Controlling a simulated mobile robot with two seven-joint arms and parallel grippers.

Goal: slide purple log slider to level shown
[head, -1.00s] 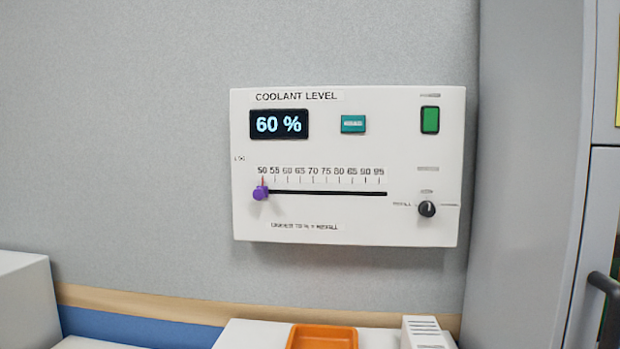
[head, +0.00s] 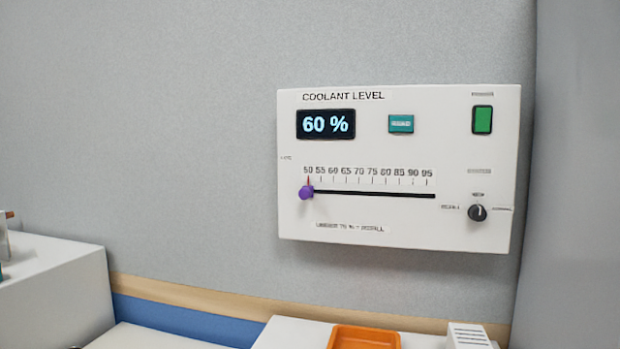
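The purple slider knob (head: 306,193) sits at the left end of a black horizontal slot (head: 380,194), with its red pointer at the 50 mark. The printed scale (head: 368,172) above the slot runs from 50 to 95. The display (head: 326,124) above the scale reads 60 %. All of these are on a white wall panel (head: 430,150) labelled COOLANT LEVEL. Neither of my grippers is in the head view.
The panel also carries a teal button (head: 401,124), a green switch (head: 482,120) and a black rotary knob (head: 477,212). Below are an orange tray (head: 364,338), a white vented box (head: 468,336) and a white unit (head: 55,285) at left. The space before the panel looks clear.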

